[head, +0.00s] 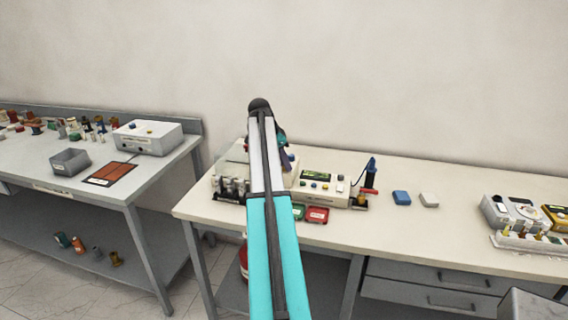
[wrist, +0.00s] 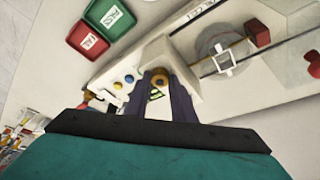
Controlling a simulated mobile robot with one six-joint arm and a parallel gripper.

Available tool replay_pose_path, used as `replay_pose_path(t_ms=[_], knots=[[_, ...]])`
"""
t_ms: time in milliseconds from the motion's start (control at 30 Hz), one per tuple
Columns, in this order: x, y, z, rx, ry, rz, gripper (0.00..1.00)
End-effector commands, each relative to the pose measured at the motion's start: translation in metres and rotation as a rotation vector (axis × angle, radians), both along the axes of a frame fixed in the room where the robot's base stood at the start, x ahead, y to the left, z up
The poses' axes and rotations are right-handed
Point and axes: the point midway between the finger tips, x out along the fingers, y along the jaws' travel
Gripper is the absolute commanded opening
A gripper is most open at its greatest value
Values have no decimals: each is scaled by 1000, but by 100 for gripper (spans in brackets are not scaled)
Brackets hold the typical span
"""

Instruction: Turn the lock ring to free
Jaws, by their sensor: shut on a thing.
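In the wrist view, the two dark fingers of my gripper (wrist: 162,88) reach down onto a white device. They stand on either side of a small round bronze-orange ring (wrist: 158,77), likely the lock ring, and are shut on it. The fingers hide part of the ring, so its marks and turn angle cannot be read. In the head view my arm covers the ring, and only a dark bit of my gripper (head: 287,158) shows beside the arm. The white device (head: 332,187) with a small screen and buttons stands on the bench.
Green (wrist: 110,16) and red (wrist: 87,40) trays lie by the device. A clear round part with dark rods (wrist: 222,45) sits close to my fingers. A blue block (head: 401,198) and a pale block (head: 429,200) lie right. Bare bench (head: 440,235) is free there.

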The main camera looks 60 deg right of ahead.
Motion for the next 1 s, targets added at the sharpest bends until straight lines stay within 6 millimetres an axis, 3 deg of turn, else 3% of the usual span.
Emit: replay_pose_path(t_ms=[467,1000], knots=[[-2,2,-1,0,0,134,0],[-6,3,0,1,0,556,0]])
